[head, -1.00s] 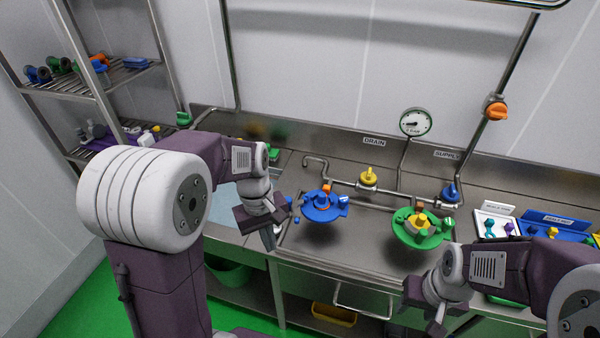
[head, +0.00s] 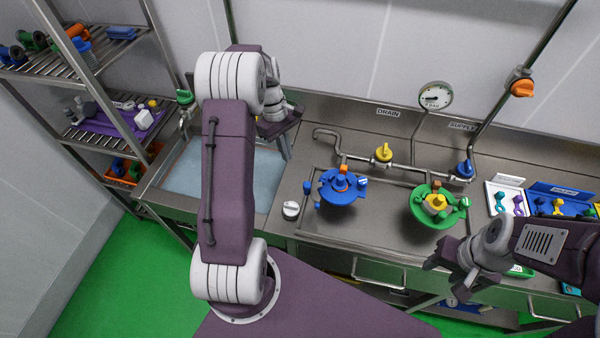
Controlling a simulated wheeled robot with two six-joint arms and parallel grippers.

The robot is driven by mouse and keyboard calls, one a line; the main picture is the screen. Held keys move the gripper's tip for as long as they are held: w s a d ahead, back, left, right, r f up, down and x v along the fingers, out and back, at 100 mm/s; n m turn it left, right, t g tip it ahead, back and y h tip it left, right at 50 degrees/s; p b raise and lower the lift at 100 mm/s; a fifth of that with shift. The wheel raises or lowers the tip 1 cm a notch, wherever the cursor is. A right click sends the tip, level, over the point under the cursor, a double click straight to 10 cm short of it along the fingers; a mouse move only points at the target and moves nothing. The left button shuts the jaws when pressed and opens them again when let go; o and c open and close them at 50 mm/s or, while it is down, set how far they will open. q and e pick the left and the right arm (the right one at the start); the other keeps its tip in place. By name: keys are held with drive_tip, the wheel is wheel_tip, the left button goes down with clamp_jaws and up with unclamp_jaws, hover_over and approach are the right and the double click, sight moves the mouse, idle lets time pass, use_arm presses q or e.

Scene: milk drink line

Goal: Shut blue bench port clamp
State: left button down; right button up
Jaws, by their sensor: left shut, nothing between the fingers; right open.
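The blue bench port (head: 338,197) is a round blue disc on the steel bench, with an orange piece on top and blue parts around its rim. I cannot tell at this size whether its clamp is shut. The green port (head: 430,212), with a yellow piece on it, is to its right. My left gripper (head: 286,148) is shut and empty, above the bench behind and left of the blue port, partly hidden by my arm. My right gripper (head: 440,268) is open and empty, in front of the green port near the bench's front edge.
A sink basin (head: 220,180) is at left, with a white knob (head: 291,210) beside the blue port. A pipe with a yellow valve (head: 383,153) and a blue valve (head: 465,169) runs behind the ports. Parts trays (head: 560,190) are at right; a shelf rack (head: 95,125) stands far left.

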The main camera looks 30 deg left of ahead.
sight(312, 189)
use_arm(q)
drive_tip(key=s+d+f+p, duration=0.2)
drive_tip(key=d+f, duration=0.3)
drive_tip(key=f, duration=0.1)
drive_tip(key=shift+d+f, duration=0.15)
drive_tip(key=shift+d, duration=0.1)
